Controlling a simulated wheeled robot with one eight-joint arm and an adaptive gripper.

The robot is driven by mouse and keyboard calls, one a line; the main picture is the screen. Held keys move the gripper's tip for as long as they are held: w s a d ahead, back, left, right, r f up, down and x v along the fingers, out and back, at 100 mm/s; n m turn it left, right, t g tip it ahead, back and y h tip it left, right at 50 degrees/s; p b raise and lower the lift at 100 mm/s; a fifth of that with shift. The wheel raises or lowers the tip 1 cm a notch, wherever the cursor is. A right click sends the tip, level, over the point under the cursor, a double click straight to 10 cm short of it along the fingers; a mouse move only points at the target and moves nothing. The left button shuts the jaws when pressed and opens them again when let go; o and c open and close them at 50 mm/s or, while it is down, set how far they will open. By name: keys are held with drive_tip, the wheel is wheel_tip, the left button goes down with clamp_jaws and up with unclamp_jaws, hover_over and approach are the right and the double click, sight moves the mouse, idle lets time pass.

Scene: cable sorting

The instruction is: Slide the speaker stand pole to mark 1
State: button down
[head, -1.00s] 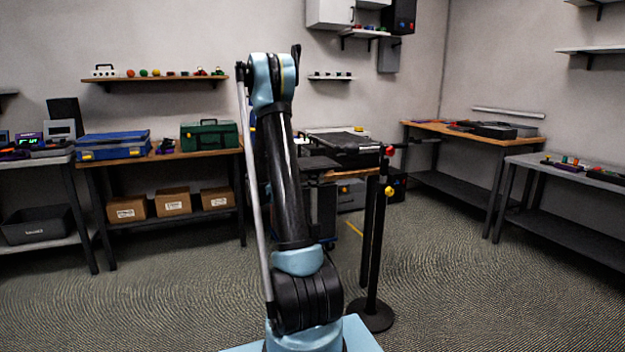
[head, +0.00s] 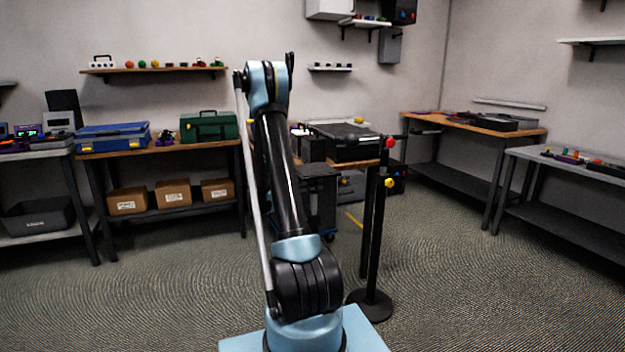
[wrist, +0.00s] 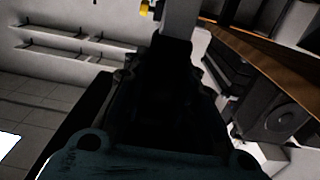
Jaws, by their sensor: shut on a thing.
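A black stand (head: 373,260) with a round floor base (head: 370,304) is right of my arm in the head view. It has a yellow knob (head: 389,183) and a red knob (head: 390,143) above it. In the wrist view my dark gripper (wrist: 172,55) is closed on a light grey pole (wrist: 180,22) running out at the top edge. A yellow knob (wrist: 147,8) sits beside that pole. My arm hides the gripper in the head view, so I cannot tell how this pole joins the black stand. No mark number is readable.
A wooden bench (head: 150,152) at left holds a blue case (head: 112,137) and a green case (head: 209,126). A second bench (head: 478,130) stands at the back right. A black cart (head: 318,195) is behind my arm. The floor right of the stand is clear.

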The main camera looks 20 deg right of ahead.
drive_tip(key=shift+w+f, duration=0.1)
drive_tip(key=shift+f, duration=0.05)
drive_tip(key=c, duration=1.3)
unclamp_jaws()
drive_tip(key=shift+a, duration=0.1)
drive_tip(key=a, duration=1.1)
drive_tip(key=shift+s+a, duration=0.2)
drive_tip(key=shift+a, duration=0.2)
